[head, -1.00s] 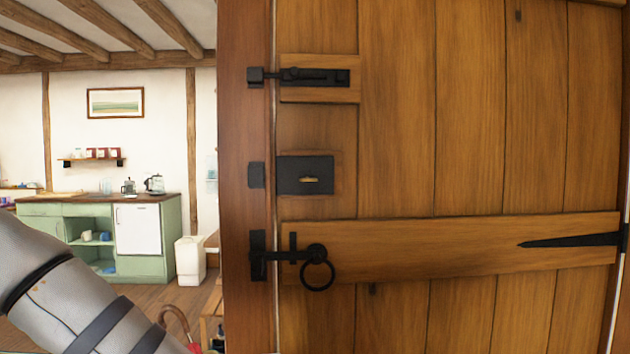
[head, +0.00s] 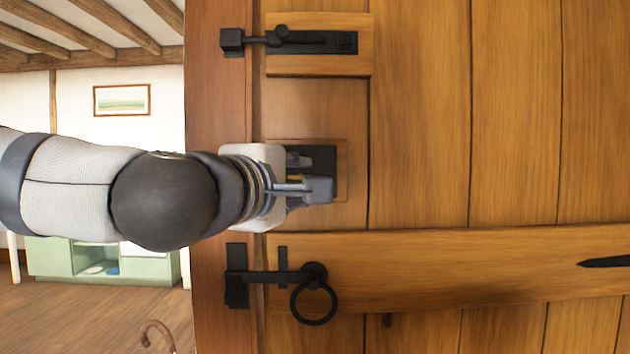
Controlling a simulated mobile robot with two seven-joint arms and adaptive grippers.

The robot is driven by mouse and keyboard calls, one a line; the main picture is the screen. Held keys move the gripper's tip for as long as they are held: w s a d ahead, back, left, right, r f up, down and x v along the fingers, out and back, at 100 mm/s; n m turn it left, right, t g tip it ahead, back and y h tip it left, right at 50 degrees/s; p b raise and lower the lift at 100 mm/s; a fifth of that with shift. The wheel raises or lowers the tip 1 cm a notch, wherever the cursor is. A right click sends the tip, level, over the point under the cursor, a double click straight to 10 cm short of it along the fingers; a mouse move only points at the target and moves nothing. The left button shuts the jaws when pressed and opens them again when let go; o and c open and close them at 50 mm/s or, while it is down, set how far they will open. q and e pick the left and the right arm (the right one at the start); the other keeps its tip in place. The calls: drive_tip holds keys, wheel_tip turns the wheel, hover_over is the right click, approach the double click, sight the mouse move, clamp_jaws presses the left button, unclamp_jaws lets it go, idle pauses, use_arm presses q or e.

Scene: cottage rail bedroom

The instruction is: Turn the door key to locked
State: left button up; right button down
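The wooden door (head: 420,130) fills the right of the head view and sits against its frame. The black lock plate (head: 325,160) is on the door's left side, partly hidden by my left gripper (head: 310,177). A small brass-yellow bit, apparently the key (head: 295,178), shows between the gripper's fingers. The fingers are at the lock plate, one above and one below the key. I cannot tell whether they touch it or how far the key is turned. My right gripper is not in view.
A black bolt (head: 310,42) is above the lock, and a latch with a ring handle (head: 314,303) is below it. The door frame (head: 215,290) stands at left. Beyond it are a green cabinet (head: 50,257) and open wooden floor (head: 80,315).

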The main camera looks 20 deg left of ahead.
use_arm(q)
drive_tip(key=shift+w, duration=0.4)
drive_tip(key=shift+s+r, duration=0.1)
drive_tip(key=shift+s, duration=0.25)
drive_tip(key=shift+c, duration=1.3)
clamp_jaws()
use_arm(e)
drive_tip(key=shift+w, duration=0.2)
